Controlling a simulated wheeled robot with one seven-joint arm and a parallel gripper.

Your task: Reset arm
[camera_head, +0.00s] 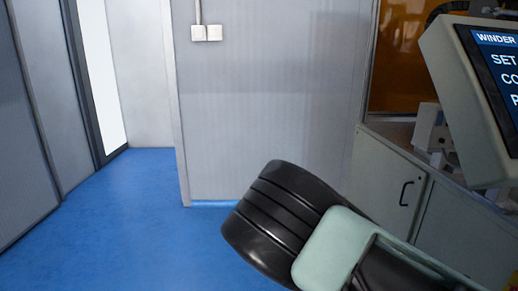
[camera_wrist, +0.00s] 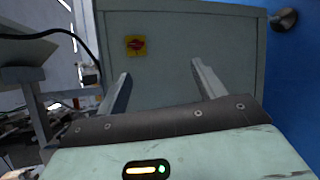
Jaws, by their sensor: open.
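My gripper (camera_wrist: 158,92) shows in the wrist view with its two fingers spread apart. Nothing is between them. Behind the fingers is a grey-green cabinet panel (camera_wrist: 180,50) with a yellow label bearing a red mark (camera_wrist: 135,45). In the head view, my arm, with a black ribbed joint and a pale green link, reaches across the lower middle and right. My gripper is out of the head view.
A winder screen (camera_head: 490,90) stands at the upper right, above a grey cabinet (camera_head: 385,180) with a black handle. A pale partition wall (camera_head: 270,90) stands behind. Blue floor (camera_head: 120,220) is clear at the left. A dark cable (camera_wrist: 60,32) hangs at the wrist view's left.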

